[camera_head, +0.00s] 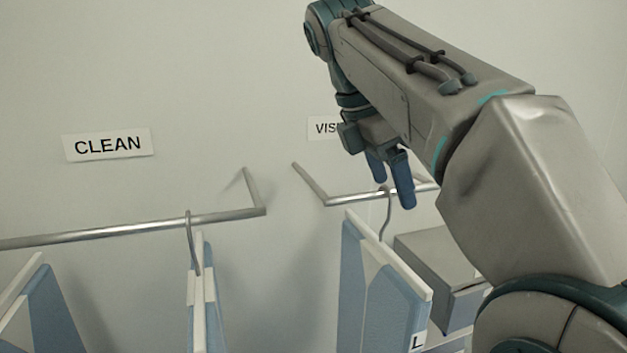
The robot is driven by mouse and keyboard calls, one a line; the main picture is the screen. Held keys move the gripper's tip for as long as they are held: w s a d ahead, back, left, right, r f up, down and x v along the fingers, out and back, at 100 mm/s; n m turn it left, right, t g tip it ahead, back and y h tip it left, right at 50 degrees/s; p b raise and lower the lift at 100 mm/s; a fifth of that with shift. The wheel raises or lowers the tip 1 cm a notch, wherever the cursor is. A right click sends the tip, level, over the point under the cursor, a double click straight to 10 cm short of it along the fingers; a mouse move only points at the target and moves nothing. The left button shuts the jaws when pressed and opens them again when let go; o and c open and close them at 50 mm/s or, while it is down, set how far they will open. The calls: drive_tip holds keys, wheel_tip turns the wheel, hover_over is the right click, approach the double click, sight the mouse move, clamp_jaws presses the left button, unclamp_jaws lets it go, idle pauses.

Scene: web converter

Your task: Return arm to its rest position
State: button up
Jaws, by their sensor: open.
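My gripper (391,181) hangs from the end of my arm in the right half of the head view. Its two blue fingers point down and are apart, with nothing seen between them. The fingertips appear close above the hook of a hanger on the right rail (345,199). I cannot tell whether they touch it. A blue and white garment (385,290) marked "L" hangs below that hook. My arm stretches from the lower right up to the top middle and hides part of the right rail and the wall.
A left metal rail (120,231) under a "CLEAN" sign (107,145) carries a hanging garment (203,300); another garment (42,310) shows at lower left. A sign starting "VIS" (323,128) is partly hidden. A grey box (435,265) sits behind the right garment. The upper left wall is clear.

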drive_tip(key=s+d+f+m+y+b, duration=0.1)
drive_tip(key=s+f+m+b, duration=0.1)
drive_tip(key=s+f+m, duration=0.2)
drive_tip(key=s+d+f+m+t+y+b, duration=0.1)
drive_tip(key=s+f+m, duration=0.3)
drive_tip(key=f+m, duration=0.5)
drive_tip(key=s+d+f+m+t+y+b, duration=0.1)
drive_tip(key=s+f+m, duration=0.4)
drive_tip(key=f, duration=1.7)
drive_tip(key=d+m+y+b, duration=0.1)
drive_tip(key=m+b, duration=0.1)
drive_tip(key=shift+f+m, duration=0.2)
drive_tip(key=shift+m, duration=0.1)
